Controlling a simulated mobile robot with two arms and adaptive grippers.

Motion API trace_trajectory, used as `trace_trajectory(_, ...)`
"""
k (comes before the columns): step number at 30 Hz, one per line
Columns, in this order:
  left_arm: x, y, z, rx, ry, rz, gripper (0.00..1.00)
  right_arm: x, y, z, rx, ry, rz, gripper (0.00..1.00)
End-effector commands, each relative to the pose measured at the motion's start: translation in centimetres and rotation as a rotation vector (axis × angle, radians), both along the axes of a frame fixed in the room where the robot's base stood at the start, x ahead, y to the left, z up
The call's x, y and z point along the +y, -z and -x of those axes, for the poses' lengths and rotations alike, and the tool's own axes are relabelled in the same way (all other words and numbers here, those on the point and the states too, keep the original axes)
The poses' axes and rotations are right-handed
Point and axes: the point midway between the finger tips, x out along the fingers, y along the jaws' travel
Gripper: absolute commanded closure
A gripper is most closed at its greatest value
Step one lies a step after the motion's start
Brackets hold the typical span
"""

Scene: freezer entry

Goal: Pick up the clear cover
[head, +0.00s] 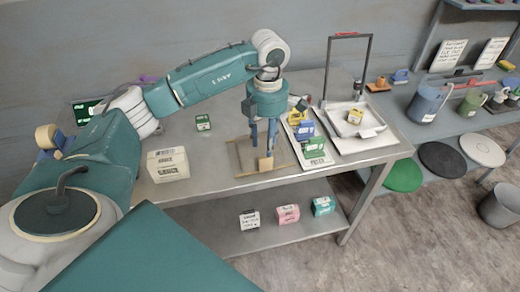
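A thin, see-through panel with tan edge strips (243,172) lies on the metal table. It looks like the clear cover, but its clear surface is hard to make out. A small tan block (266,164) stands at its middle, perhaps its handle. My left gripper (262,147) points down right above the block, with its blue fingers apart and a gap showing between them. Whether a finger touches the block I cannot tell. My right gripper is not in view.
On the metal table (215,160), a white tray (319,162) of small boxes lies close right of the panel. A second white tray (362,140) stands beyond under a dark upright frame (370,62). A cream box (168,164) and green box (203,122) stand left.

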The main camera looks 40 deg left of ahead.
Motion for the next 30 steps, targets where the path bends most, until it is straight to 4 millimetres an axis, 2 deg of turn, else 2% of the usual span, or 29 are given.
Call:
trace_trajectory(3,0.0,1.4,0.1,0.003,0.000,0.001,0.64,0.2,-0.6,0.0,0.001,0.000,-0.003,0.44)
trace_trajectory(7,-0.1,2.2,0.0,0.000,0.001,0.002,0.64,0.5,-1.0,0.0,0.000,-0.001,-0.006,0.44)
trace_trajectory(10,0.0,3.1,0.0,0.005,0.001,0.003,0.64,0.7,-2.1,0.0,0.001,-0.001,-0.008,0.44)
trace_trajectory(13,0.1,4.7,0.0,0.005,0.000,0.004,0.64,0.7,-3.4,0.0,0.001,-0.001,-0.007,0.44)
trace_trajectory(18,0.1,6.9,-0.2,0.000,0.002,0.004,0.64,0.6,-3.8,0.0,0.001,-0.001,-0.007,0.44)
trace_trajectory(26,0.1,7.3,-0.2,-0.001,0.002,0.003,0.64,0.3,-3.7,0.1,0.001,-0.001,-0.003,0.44)
trace_trajectory(30,0.1,7.3,-0.2,-0.002,0.002,0.004,0.89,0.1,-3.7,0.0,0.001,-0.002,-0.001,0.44)
